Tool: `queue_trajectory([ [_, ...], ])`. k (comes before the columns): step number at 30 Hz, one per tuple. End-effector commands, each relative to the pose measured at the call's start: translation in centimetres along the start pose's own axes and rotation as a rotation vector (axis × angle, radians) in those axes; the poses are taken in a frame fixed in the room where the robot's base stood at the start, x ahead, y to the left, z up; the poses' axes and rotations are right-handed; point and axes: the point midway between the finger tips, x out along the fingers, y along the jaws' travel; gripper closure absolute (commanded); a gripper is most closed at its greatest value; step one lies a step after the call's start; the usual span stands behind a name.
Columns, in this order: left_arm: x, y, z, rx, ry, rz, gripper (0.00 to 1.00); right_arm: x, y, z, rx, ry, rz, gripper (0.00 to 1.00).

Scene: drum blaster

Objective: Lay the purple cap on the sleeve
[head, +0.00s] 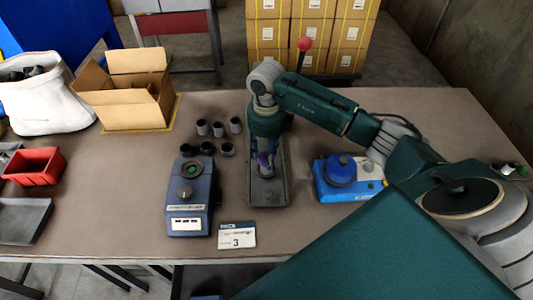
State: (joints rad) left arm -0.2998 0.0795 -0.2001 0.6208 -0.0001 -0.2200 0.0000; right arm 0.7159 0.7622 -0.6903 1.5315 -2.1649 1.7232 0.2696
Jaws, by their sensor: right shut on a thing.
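My right gripper (265,165) comes down from above over the dark grey tray (282,197). It is shut on a small purple thing, which looks like the purple cap (264,158). The fingers hide most of the cap, and I cannot tell whether it touches anything below. Several small grey and dark cylinders, which look like sleeves (202,127), stand on the table left of the gripper. I cannot tell which one is the task's sleeve, or whether one is hidden under the gripper. My left gripper is not in view.
A blue machine (188,200) with a knob stands left of the tray. A bright blue device (341,170) stands close on its right. A card marked 3 (237,235) lies in front. A cardboard box (125,97), white sack (45,103) and red bin (36,166) are left.

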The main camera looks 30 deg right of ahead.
Motion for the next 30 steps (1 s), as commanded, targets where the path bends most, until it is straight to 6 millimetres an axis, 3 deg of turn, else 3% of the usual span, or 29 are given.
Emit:
queue_trajectory([
  [30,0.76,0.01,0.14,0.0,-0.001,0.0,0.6,0.72,-0.06,-0.05,0.001,0.0,-0.001,0.73],
])
